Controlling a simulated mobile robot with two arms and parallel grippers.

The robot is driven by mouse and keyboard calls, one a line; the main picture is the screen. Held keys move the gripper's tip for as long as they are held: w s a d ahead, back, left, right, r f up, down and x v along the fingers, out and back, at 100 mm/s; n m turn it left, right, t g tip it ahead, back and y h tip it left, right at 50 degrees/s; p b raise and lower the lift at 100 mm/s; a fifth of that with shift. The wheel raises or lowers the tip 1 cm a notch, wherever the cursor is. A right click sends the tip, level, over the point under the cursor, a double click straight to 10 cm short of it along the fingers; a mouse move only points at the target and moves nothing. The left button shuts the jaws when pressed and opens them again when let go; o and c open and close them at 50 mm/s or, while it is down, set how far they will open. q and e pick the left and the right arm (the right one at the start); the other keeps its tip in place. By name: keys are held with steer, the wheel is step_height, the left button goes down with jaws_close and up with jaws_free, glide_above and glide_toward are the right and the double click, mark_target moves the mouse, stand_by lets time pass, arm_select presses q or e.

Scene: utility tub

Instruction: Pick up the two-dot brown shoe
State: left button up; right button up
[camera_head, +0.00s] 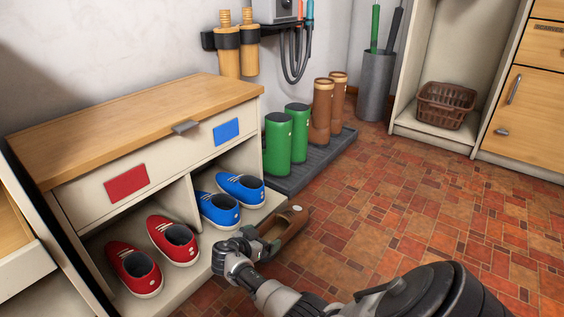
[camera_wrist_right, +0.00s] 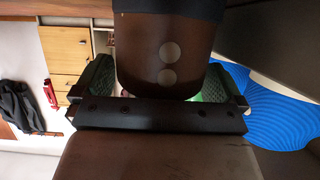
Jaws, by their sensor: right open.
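The brown shoe (camera_head: 291,232) is on the floor in front of the shoe cabinet, beside the blue pair. In the right wrist view its dark brown end (camera_wrist_right: 140,62) shows two pale dots, one above the other. My right gripper (camera_head: 262,240) is at the near end of this shoe and hides part of it. In the right wrist view its two green-padded fingers stand open on either side of that end. Whether the pads touch the shoe is hard to tell. My left gripper is not in view.
Red shoes (camera_head: 174,240) and blue shoes (camera_head: 218,209) sit in the cabinet's (camera_head: 193,205) lower compartments. Green boots (camera_head: 278,145) and brown boots (camera_head: 322,112) stand on a dark tray (camera_head: 300,172) behind. The tiled floor (camera_head: 410,215) to the right is clear.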

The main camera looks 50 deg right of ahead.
steer(key=c, duration=0.9)
steer(key=shift+o, duration=0.2)
steer(key=shift+r, duration=0.1)
steer(key=shift+r+p, duration=0.15)
steer(key=shift+p, duration=0.15)
